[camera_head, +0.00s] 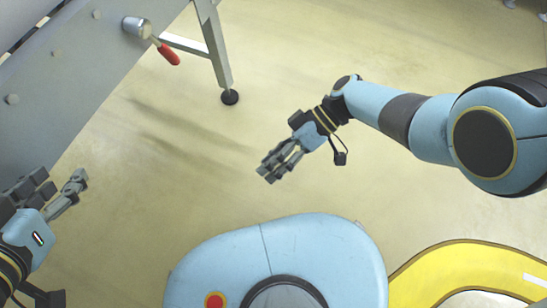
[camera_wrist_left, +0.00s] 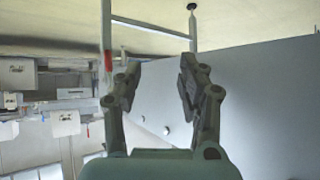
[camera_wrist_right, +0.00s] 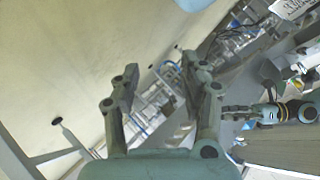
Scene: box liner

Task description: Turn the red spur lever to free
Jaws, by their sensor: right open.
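The red lever (camera_head: 168,54) sticks out down and to the right from a silver round hub (camera_head: 137,27) on the grey panel (camera_head: 60,90), at the upper left of the head view. My left gripper (camera_head: 62,186) is at the lower left, well below the lever and apart from it. Its fingers are spread and empty in the left wrist view (camera_wrist_left: 158,70). A small red patch beside a finger there may be the lever; I cannot tell. My right gripper (camera_head: 268,170) is open and empty over the floor, far right of the lever. The lever's markings are not readable.
A metal leg (camera_head: 213,45) with a black foot stands on the floor right of the lever, joined by a crossbar. The floor (camera_head: 200,150) between my grippers is clear. A yellow curved shape (camera_head: 460,270) lies at the lower right.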

